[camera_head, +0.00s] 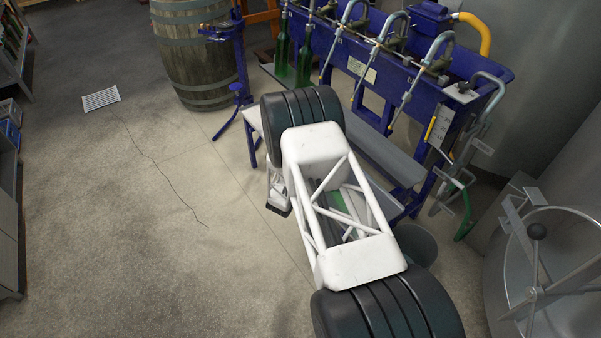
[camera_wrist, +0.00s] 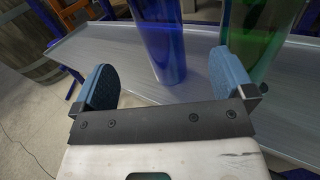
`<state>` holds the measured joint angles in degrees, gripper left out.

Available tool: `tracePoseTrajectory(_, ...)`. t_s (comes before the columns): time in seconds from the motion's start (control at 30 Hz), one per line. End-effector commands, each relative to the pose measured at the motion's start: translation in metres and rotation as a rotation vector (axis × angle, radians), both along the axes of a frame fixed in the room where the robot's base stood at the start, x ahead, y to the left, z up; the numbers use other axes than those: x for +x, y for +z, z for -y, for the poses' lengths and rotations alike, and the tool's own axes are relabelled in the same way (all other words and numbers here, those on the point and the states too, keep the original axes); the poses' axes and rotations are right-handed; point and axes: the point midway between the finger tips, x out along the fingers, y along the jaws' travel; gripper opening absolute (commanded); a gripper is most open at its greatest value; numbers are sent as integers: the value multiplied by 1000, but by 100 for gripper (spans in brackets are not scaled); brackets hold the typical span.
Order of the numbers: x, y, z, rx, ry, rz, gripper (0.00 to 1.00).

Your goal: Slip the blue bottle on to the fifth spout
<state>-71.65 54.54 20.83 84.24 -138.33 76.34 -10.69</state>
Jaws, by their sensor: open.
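The blue bottle (camera_wrist: 160,40) stands upright on a grey metal shelf (camera_wrist: 205,62) in the wrist view; its top is out of frame. My gripper (camera_wrist: 163,80) is open and empty, its two blue-padded fingers apart. The bottle is just beyond and between the fingers, nearer the right one. In the head view my arm hides the blue bottle and most of my gripper. The filler's curved metal spouts stand in a row; the rightmost large one (camera_head: 437,48) shows no bottle on it. I cannot tell for certain which spout is the fifth.
A green bottle (camera_wrist: 266,40) stands close to my right finger. A barrel (camera_head: 195,50) stands at the left, a steel tank (camera_head: 560,270) at the right.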

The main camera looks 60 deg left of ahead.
Motion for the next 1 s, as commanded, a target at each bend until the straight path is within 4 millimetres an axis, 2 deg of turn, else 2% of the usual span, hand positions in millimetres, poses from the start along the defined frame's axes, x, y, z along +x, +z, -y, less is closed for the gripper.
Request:
tracePoseTrajectory(0.1, 0, -12, -2, -47, 12, -2, 100)
tracePoseTrajectory(0.2, 0, -15, -3, -59, 14, 0, 100)
tracePoseTrajectory(0.67, 1, -15, -4, -58, 13, -2, 100)
tracePoseTrajectory(1.0, 11, -15, -10, -57, 12, -2, 100)
